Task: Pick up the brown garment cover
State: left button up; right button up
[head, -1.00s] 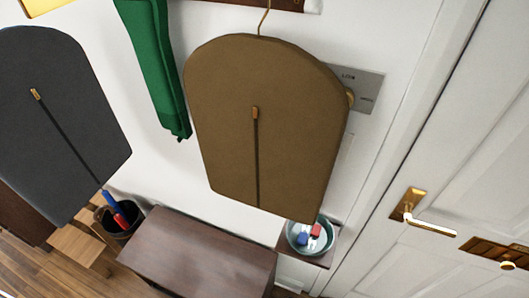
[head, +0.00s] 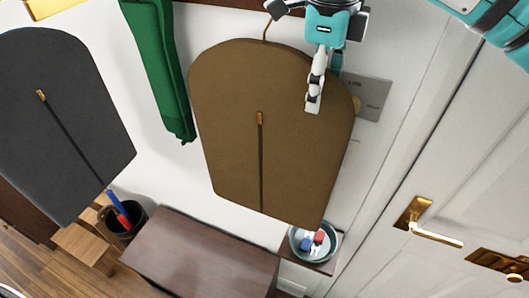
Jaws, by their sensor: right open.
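The brown garment cover (head: 240,140) hangs from a thin hook at the top centre of the head view. It has a rounded top and a short vertical zip with an orange-brown pull. My right gripper (head: 316,92) is open and reaches down from the top edge, in front of the cover's upper right part. A pale finger overlaps the cover there; I cannot tell whether it touches. My left gripper is not in view.
A dark grey garment cover (head: 70,140) hangs at the left, with a green garment (head: 160,70) between. Below stand a dark brown bench (head: 200,255), a bucket (head: 122,220) and a round bowl (head: 315,258). A white door (head: 430,150) is at the right.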

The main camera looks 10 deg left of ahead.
jog(key=f, duration=0.1)
jog(key=f+p, duration=0.1)
jog(key=f, duration=0.2)
jog(key=shift+w+d+f+p, duration=0.1)
jog(key=shift+w+d+p, duration=0.1)
jog(key=shift+w+p, duration=0.15)
jog(key=shift+s, duration=0.1)
jog(key=shift+c, duration=0.4)
jog(key=shift+a, duration=0.1)
jog(key=shift+c, duration=1.2)
grip_shut()
